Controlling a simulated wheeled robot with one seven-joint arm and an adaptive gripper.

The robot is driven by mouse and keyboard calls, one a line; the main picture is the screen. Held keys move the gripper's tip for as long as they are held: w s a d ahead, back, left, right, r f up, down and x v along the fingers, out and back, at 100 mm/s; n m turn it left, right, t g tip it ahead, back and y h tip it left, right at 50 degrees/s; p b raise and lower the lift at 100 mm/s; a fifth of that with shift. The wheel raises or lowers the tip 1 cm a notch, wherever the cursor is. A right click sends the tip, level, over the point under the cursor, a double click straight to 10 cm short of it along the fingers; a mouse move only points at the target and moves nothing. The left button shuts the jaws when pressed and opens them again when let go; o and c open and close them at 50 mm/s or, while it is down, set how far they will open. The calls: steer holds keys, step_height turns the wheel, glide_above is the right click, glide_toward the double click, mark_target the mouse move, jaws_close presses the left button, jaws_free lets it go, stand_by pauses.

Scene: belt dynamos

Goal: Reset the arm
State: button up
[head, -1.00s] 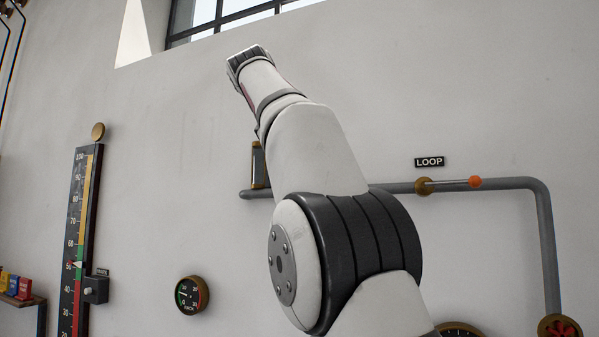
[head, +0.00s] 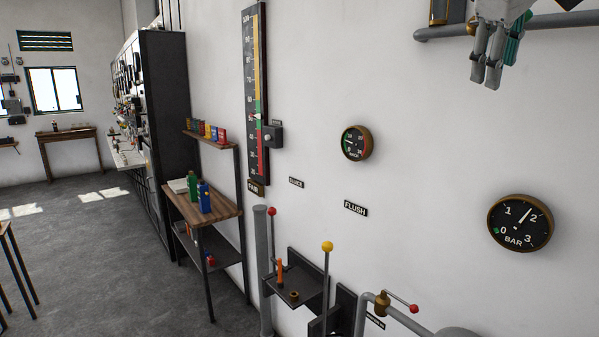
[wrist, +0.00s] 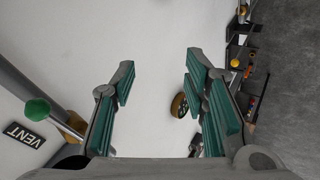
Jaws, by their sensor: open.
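My gripper (head: 495,50) hangs at the top right of the head view, in front of the white wall, with its fingers pointing down. In the wrist view my gripper (wrist: 160,95) shows two green-padded fingers spread wide apart with nothing between them. The rest of my arm is out of the head view.
A grey pipe (head: 560,22) runs along the wall by my gripper. A BAR gauge (head: 520,222) and a smaller gauge (head: 357,143) are on the wall below. A yellow-knobbed lever (head: 327,247) stands lower. A shelf (head: 222,208) holds bottles. Floor (head: 80,250) is open at left.

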steer(key=s+a+f+m+y+b, duration=0.1)
steer(key=s+a+f, duration=0.3)
steer(key=f, duration=0.7)
steer(key=s+a+f+m+g+y+b, duration=0.1)
steer(key=s+a+f, duration=0.3)
steer(key=s+f, duration=0.4)
steer(key=s+a+f+m+y+b, duration=0.1)
steer(key=s+f, duration=0.5)
steer(key=f, duration=0.8)
steer(key=a+m+y, duration=0.1)
steer(key=a+m, duration=0.1)
steer(key=a, duration=0.1)
steer(key=shift+s+f+y, duration=0.3)
steer(key=shift+s+f, duration=0.1)
